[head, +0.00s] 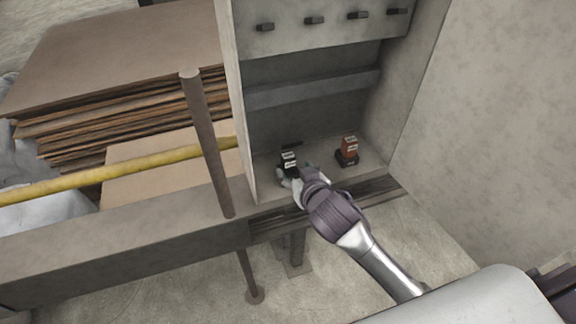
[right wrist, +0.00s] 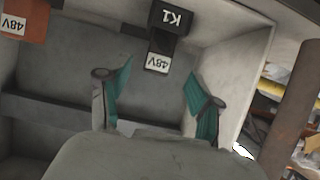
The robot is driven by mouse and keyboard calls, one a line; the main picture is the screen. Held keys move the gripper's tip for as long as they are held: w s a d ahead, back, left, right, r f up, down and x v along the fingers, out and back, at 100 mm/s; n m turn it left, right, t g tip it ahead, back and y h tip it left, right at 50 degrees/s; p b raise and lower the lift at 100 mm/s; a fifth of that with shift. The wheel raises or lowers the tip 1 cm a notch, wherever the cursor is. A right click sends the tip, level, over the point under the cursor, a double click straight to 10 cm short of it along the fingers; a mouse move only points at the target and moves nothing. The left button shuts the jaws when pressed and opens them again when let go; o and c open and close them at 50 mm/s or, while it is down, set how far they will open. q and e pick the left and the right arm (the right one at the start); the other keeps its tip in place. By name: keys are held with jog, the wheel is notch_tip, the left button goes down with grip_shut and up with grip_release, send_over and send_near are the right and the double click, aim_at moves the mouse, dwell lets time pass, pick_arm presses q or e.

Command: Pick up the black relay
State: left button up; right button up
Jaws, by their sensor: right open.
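The black relay (head: 289,160) stands on the shelf floor of the grey cabinet, with white labels on it. In the right wrist view, which is turned over, the black relay (right wrist: 166,45) shows at the top with labels "K1" and "48V". My right gripper (head: 286,175) is at the relay's near side in the head view, partly covering its lower part. In the right wrist view its teal-padded fingers (right wrist: 159,70) are spread, one to each side of the relay's line, with clear gaps. Whether the relay is between the tips is hard to tell. My left gripper is not in view.
An orange relay (head: 349,146) on a black base stands to the right on the same shelf; it also shows in the right wrist view (right wrist: 22,20). Cabinet walls close in the sides. A brown post (head: 206,145) and yellow bar (head: 120,172) are at left.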

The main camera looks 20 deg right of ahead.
aim_at(290, 163)
jog(key=x, duration=0.7)
jog(key=shift+d+r, duration=0.1)
jog(key=shift+r, duration=0.15)
grip_shut()
